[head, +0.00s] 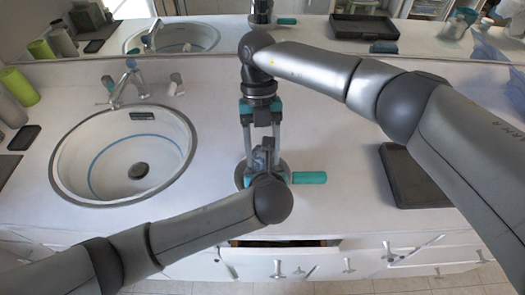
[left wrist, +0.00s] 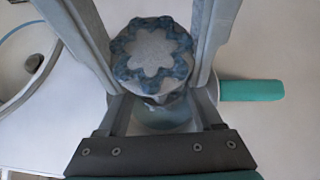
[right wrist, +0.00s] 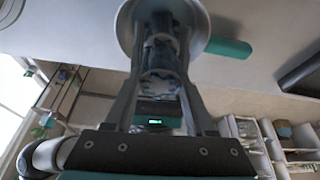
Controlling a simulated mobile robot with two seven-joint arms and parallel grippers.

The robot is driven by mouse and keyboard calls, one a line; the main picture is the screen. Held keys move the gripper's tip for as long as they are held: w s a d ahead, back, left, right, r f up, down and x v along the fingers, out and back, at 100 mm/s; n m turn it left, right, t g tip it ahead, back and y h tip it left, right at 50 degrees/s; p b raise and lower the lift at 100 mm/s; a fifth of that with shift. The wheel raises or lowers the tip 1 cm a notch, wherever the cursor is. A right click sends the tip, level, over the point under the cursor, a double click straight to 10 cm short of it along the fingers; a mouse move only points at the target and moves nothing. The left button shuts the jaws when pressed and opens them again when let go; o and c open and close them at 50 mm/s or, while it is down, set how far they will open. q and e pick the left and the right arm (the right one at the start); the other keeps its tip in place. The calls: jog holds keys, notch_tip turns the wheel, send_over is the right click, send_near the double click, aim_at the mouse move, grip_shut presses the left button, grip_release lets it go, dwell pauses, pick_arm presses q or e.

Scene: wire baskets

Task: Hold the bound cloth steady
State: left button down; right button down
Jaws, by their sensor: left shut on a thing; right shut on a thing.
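The bound cloth (left wrist: 152,52) shows in the left wrist view as a blue-grey bundle with a scalloped pattern on top. It also shows between the fingers in the right wrist view (right wrist: 160,85). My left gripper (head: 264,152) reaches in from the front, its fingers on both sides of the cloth. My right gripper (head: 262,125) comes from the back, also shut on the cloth. Under them is a round pan with a teal handle (head: 309,177) pointing right. In the head view the arms and fingers hide most of the cloth and pan.
A round sink (head: 70,160) with a faucet (head: 125,80) is to the left. A dark flat tray (head: 420,180) lies to the right. A green cup (head: 18,88) stands far left. A mirror runs along the back. Cabinet fronts and drawers lie below the counter edge.

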pick_arm(q)
jog(key=shift+f, duration=0.1)
pick_arm(e)
jog(key=n+h, duration=0.1)
jog(key=n, duration=0.2)
jog(key=n+h, duration=0.1)
jog(key=n, duration=0.2)
jog(key=shift+n+t, duration=0.3)
jog(key=shift+t, duration=0.1)
jog(key=n+t+h, duration=0.1)
jog(key=n, duration=0.2)
jog(key=shift+n+t+h, duration=0.5)
jog(key=shift+n+t, duration=0.1)
jog(key=shift+n, duration=1.3)
pick_arm(q)
jog(key=shift+s, duration=0.1)
pick_arm(e)
jog(key=c, duration=0.5)
grip_release()
jog(key=v, duration=1.2)
jog(key=shift+s+r, duration=0.1)
